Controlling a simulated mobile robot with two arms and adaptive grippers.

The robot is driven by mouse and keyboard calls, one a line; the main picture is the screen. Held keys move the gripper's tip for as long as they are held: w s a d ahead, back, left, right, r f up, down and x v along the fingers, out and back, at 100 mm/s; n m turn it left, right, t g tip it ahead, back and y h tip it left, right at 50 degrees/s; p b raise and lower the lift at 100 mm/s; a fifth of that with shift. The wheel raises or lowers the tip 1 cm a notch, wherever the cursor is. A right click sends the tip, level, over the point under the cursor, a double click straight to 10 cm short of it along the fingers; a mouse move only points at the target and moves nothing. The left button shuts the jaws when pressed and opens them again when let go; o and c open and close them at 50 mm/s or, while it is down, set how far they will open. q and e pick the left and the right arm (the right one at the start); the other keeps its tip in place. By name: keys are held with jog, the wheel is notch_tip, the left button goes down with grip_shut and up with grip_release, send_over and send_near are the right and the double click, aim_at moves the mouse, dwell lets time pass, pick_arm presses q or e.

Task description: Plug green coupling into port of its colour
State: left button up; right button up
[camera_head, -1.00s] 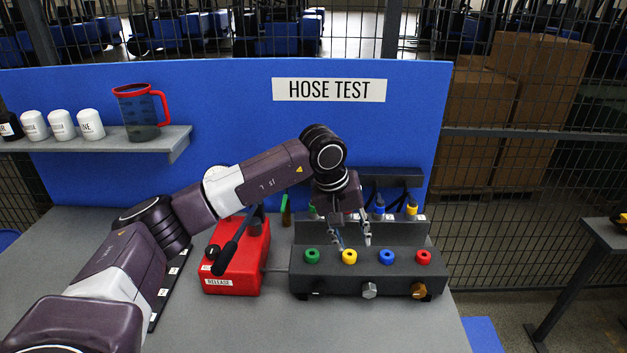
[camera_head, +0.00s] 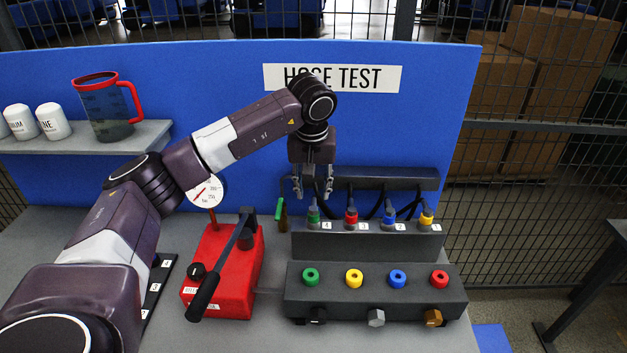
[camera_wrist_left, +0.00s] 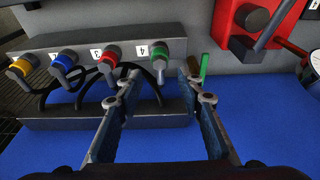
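The green coupling (camera_head: 314,216) sits at the left end of a row of couplings on the dark rack behind the port block. It also shows in the left wrist view (camera_wrist_left: 158,50), with its black hose. My left gripper (camera_head: 314,188) is open just above it, with one finger towards each side. In the left wrist view the open fingers (camera_wrist_left: 161,78) have the hose between them, and the green collar lies beyond the tips. Nothing is gripped. The green port (camera_head: 311,277) is leftmost on the port block (camera_head: 375,300), and its hole looks empty. My right gripper is not in view.
Red (camera_head: 351,216), blue (camera_head: 389,215) and yellow (camera_head: 426,215) couplings stand to the right. The port block also has yellow, blue and red ports. A red pump (camera_head: 225,270) with a black lever stands left. A green-handled tool (camera_head: 280,209) hangs close beside the green coupling.

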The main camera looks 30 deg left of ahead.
aim_at(313, 210)
pick_arm(q)
jog(key=b+x, duration=0.2)
jog(key=x, duration=0.1)
jog(key=s+b+x, duration=0.1)
jog(key=b+x, duration=0.1)
jog(key=shift+d, duration=0.3)
jog(key=b+x, duration=0.1)
jog(key=x, duration=0.2)
jog(key=shift+w+a+f+b, duration=0.15)
jog(key=shift+w+f+b, duration=0.1)
jog(key=shift+f+b, duration=0.05)
jog(key=shift+f, duration=0.25)
jog(key=shift+w+f, duration=0.1)
jog(key=shift+c, duration=1.6)
jog(key=c, duration=0.5)
grip_shut()
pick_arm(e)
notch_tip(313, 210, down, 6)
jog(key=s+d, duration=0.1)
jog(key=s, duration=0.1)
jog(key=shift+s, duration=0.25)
